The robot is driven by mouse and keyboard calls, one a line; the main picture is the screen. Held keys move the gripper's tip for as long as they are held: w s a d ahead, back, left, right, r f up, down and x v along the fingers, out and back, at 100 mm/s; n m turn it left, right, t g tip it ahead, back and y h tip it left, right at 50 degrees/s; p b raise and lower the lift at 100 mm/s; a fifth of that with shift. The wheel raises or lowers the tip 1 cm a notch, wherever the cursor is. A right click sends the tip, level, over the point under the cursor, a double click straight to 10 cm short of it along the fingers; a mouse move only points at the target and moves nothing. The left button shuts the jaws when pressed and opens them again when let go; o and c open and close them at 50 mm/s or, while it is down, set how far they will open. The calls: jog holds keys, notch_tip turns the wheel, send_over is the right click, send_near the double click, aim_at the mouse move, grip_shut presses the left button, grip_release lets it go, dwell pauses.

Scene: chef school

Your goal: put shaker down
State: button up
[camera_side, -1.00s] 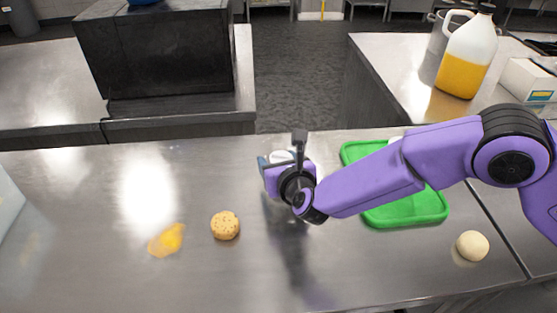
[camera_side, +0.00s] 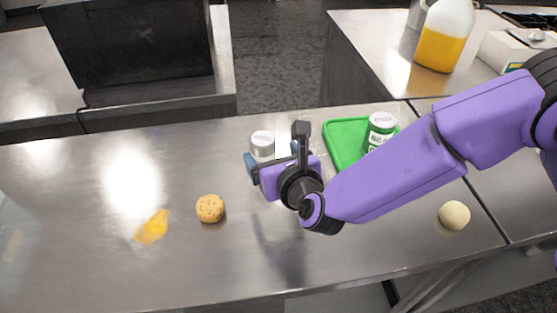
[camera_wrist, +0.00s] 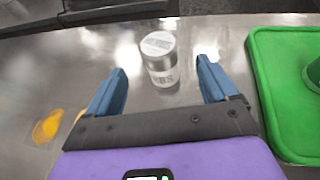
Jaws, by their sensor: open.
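In the wrist view the shaker (camera_wrist: 160,62) stands beyond and between my gripper's two blue fingers, apart from both. My gripper (camera_side: 272,160) is open and low over the counter; in the wrist view its fingers (camera_wrist: 162,84) are spread wide with nothing held. In the side view the gripper hides the shaker's lower part.
A green tray (camera_side: 340,150) lies to the right, with a second, green-labelled shaker (camera_side: 379,132) on it. A speckled cookie (camera_side: 210,209), a yellow spill (camera_side: 152,227) and a pale ball (camera_side: 454,215) lie on the counter. The counter's front left is mostly clear.

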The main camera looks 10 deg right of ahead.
jog(key=shift+v, duration=1.45)
jog(key=s+d+r+m+g+h, duration=0.25)
jog(key=d+m, duration=0.45)
jog(key=d, duration=0.6)
jog(key=s+d+r+m+g+h, duration=0.1)
jog(key=s+d+m+g+h, duration=0.2)
jog(key=d+m, duration=0.75)
jog(key=s+d+m+g+y, duration=0.3)
jog(key=s+d+m+g, duration=0.4)
jog(key=s+d, duration=1.1)
jog(key=shift+s+m+g, duration=0.35)
jog(key=shift+s+m, duration=0.1)
jog(key=shift+m, duration=0.1)
